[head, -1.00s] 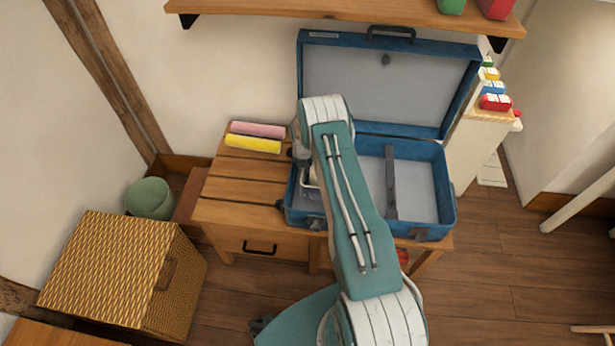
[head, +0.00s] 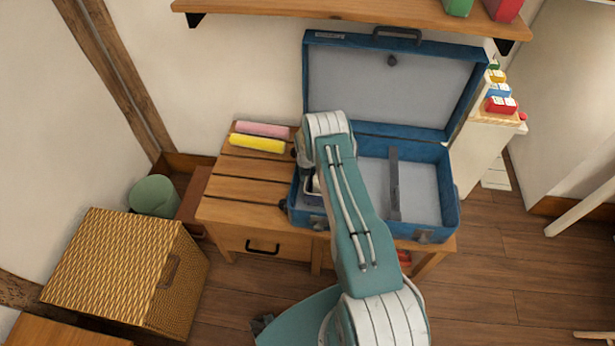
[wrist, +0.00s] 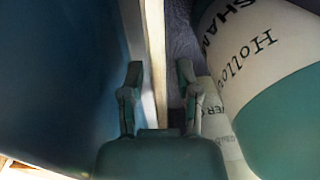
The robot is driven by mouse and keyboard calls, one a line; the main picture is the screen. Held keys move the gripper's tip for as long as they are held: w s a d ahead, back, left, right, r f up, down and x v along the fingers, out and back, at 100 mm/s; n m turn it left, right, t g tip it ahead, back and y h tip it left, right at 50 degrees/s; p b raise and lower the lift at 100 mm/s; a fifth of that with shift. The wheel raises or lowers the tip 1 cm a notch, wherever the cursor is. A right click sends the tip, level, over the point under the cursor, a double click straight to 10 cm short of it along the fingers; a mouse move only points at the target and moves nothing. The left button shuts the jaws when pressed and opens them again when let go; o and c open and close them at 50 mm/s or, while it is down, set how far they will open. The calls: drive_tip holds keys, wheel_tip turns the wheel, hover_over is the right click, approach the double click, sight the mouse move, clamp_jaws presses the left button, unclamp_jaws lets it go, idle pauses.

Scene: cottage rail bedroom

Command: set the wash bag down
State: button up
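The blue suitcase (head: 447,185) lies open on the wooden bench, its lid raised and a dark divider (head: 394,183) across its base. My arm reaches over its left half and mostly hides what I take to be the wash bag (head: 311,189), low in the left compartment. In the wrist view, my gripper (wrist: 160,80) has its fingers apart, on either side of a thin cream edge (wrist: 154,45), probably the bag's rim. A gap shows beside the right finger. A teal and white shampoo bottle (wrist: 265,75) is at right. Whether the bag touches the suitcase floor is hidden.
A dark blue surface (wrist: 55,80), likely the suitcase wall, is close at left in the wrist view. Pink (head: 262,130) and yellow (head: 257,144) rolls lie on the bench's left. A shelf (head: 350,12) hangs above. A wicker hamper (head: 120,270) stands at left.

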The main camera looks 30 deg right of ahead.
drive_tip(key=a+r+m+t, duration=0.1)
drive_tip(key=a+r+m, duration=0.15)
drive_tip(key=r, duration=1.15)
drive_tip(key=a+r+m, duration=0.1)
drive_tip(key=r+m, duration=0.2)
drive_tip(key=r, duration=1.2)
drive_tip(key=s+a+r+m+t, duration=0.1)
drive_tip(key=s+a+r+m, duration=0.25)
drive_tip(key=r, duration=0.45)
drive_tip(key=s+a+r+m+t, duration=0.1)
drive_tip(key=s+a+r+m, duration=0.1)
drive_tip(key=s+r+m, duration=0.45)
drive_tip(key=s+a+r+m+t, duration=0.1)
drive_tip(key=s+a+r+m, duration=0.4)
drive_tip(key=s+r, duration=0.6)
drive_tip(key=s+a+m+t, duration=0.1)
drive_tip(key=s+a+m, duration=0.1)
drive_tip(key=s+m, duration=0.6)
drive_tip(key=s, duration=0.5)
drive_tip(key=shift+s+a+r+m+t, duration=0.25)
drive_tip(key=shift+s+r+m+t, duration=0.1)
drive_tip(key=shift+t, duration=0.05)
drive_tip(key=shift+d, duration=0.1)
